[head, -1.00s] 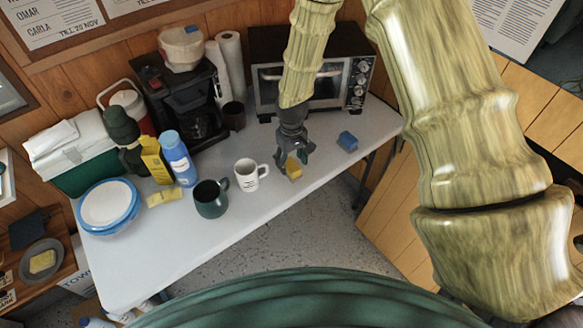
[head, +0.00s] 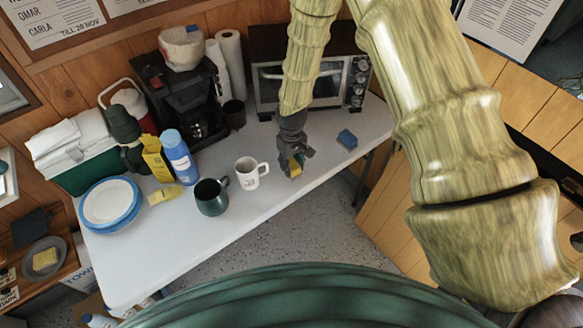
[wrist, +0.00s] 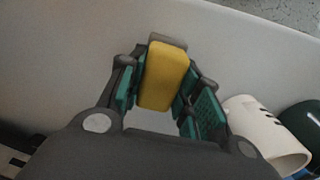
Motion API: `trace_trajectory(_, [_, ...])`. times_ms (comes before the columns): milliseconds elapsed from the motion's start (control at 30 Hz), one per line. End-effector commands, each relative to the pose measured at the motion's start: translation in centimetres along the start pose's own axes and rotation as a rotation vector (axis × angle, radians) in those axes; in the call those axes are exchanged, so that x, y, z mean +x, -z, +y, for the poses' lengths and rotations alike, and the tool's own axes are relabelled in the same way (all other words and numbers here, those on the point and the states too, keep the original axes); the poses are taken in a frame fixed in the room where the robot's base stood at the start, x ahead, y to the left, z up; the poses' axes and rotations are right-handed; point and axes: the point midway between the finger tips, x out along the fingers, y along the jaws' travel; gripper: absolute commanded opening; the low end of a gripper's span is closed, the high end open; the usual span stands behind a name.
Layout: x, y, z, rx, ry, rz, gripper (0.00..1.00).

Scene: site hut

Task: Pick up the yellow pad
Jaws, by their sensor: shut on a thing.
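The yellow pad (wrist: 166,76) is a small rounded block between the green-lined fingers of my gripper (wrist: 160,95) in the wrist view. In the head view my gripper (head: 295,163) is at the table's front part, right of the white mug, and the pad (head: 295,169) is partly hidden by the fingers. My gripper is shut on the pad. I cannot tell whether the pad touches the table.
A white mug (head: 247,173) and a dark green mug (head: 211,197) stand left of my gripper. A blue sponge (head: 347,139) lies to the right. A toaster oven (head: 327,82) stands behind. The white table (head: 150,262) is clear at its front left.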

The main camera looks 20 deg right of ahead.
Motion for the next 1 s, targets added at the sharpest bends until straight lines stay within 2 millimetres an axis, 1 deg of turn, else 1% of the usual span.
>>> trace_trajectory(233, [-0.1,0.0,0.0,0.0,0.0,0.0,0.1])
trace_trajectory(367, [-0.5,0.0,0.0,0.0,0.0,0.001,0.1])
trace_trajectory(533, [-1.7,0.0,0.0,0.001,0.0,0.001,0.1])
trace_trajectory(700, [-3.5,0.1,0.0,0.001,0.0,0.002,0.1])
trace_trajectory(867, [-3.5,-3.3,-0.2,0.0,0.0,-0.002,0.1])
trace_trajectory(1000, [-3.8,-6.4,-0.5,0.0,0.0,-0.002,0.1])
